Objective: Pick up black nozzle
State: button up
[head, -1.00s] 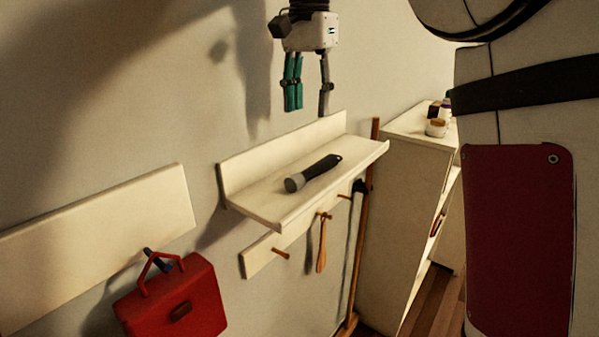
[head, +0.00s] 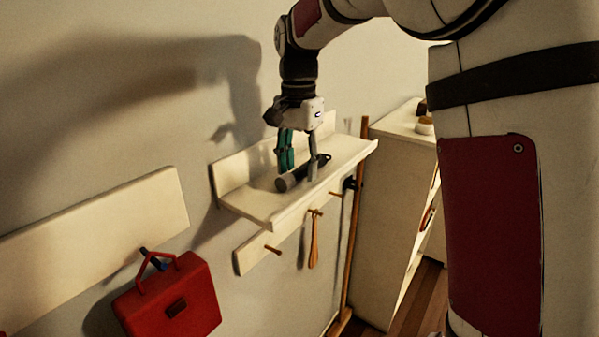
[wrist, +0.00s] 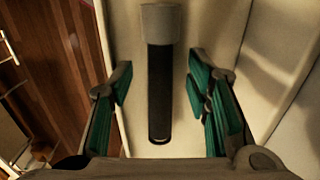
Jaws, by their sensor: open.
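The black nozzle (head: 292,181) lies on the white wall shelf (head: 240,198). It has a long dark body and a grey end. In the wrist view the nozzle (wrist: 160,90) runs lengthwise between my fingers, its grey end at the top of the picture. My gripper (head: 300,165) points down over the shelf, its fingers on either side of the nozzle. In the wrist view my gripper (wrist: 160,95) is open, with a gap between each teal-padded finger and the nozzle. In the head view my fingers hide part of the nozzle.
The shelf has a raised back board against the wall. Below it, a peg rail (head: 250,256) holds a hanging wooden item (head: 313,245). A white cabinet (head: 385,220) with small items on top stands to the right.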

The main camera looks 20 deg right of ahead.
jog(key=shift+f, duration=0.3)
grip_shut()
jog(key=shift+r, duration=0.2)
